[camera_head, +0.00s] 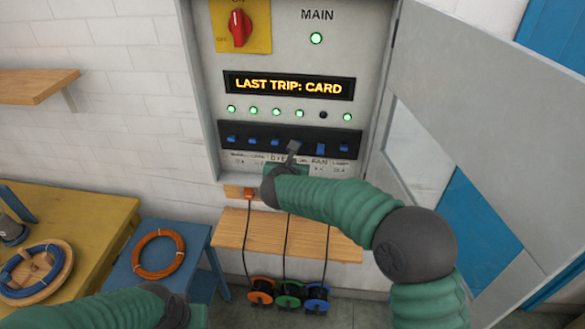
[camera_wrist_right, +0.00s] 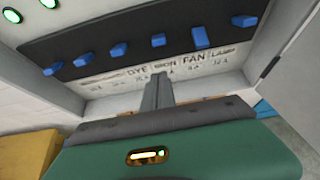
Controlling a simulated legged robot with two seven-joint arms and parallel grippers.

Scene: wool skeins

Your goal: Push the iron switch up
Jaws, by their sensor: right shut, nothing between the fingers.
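The iron switch (camera_wrist_right: 158,40) is a small blue rocker, fourth from the left in a row on a black strip; the IRON label is below it in the right wrist view. In the head view my gripper covers it. It looks in line with its raised neighbours, and the light above it (camera_head: 299,113) is green. My right gripper (camera_head: 294,146) is shut and empty, its fingertips at this switch's column. In the right wrist view the fingers (camera_wrist_right: 157,88) point up at the strip just below the switch; I cannot tell whether they touch.
The FAN switch (camera_head: 320,149) right beside it sits lower, with its light (camera_head: 323,115) dark. The display (camera_head: 289,86) reads LAST TRIP: CARD. A red rotary switch (camera_head: 239,28) is above. The open cabinet door (camera_head: 465,95) bounds the right; a wooden shelf (camera_head: 258,235) is below.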

